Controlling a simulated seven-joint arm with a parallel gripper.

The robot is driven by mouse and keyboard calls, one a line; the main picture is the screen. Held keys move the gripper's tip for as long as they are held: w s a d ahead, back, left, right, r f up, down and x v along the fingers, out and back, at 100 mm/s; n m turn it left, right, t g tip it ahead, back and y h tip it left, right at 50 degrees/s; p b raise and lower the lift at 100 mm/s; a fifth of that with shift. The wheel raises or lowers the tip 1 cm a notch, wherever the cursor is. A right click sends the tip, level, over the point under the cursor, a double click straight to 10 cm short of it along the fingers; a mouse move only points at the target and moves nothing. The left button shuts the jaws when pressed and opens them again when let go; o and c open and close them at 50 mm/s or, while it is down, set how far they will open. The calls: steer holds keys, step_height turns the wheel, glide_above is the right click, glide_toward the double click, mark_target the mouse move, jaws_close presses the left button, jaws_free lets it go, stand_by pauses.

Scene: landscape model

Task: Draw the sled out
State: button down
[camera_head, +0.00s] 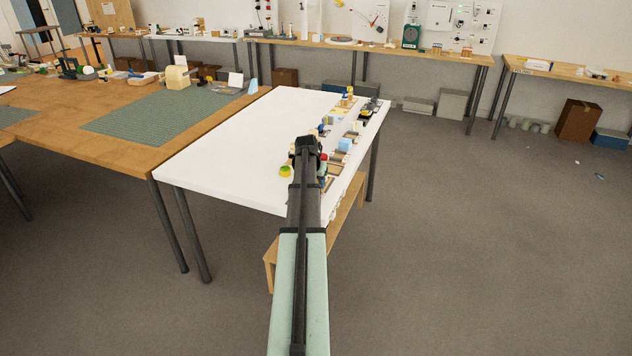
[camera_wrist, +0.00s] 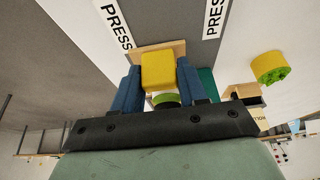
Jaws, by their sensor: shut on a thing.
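In the wrist view, the two blue fingers of my gripper (camera_wrist: 159,80) are closed on the sides of a yellow block (camera_wrist: 158,68). A flat wooden piece (camera_wrist: 176,47) shows behind the block; I cannot tell whether they are joined. A round green part shows just below the block, between the fingers. I cannot tell for sure which of these parts is the sled. In the head view, my gripper (camera_head: 307,146) is over the right part of the white table (camera_head: 225,150) and hides what it holds.
A yellow-green round piece (camera_wrist: 270,68) stands right of my gripper, near a labelled wooden box (camera_wrist: 246,93). Two white strips reading "PRESS" (camera_wrist: 115,22) lie beyond the fingers. Several small objects line the table's right edge; its left part is clear.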

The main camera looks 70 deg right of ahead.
steer(key=a, duration=1)
steer(key=shift+a, duration=0.1)
steer(key=c, duration=0.7)
jaws_free()
steer(key=shift+r, duration=0.1)
steer(key=v, duration=1.3)
steer(key=shift+a+r, duration=0.2)
steer(key=shift+r, duration=0.05)
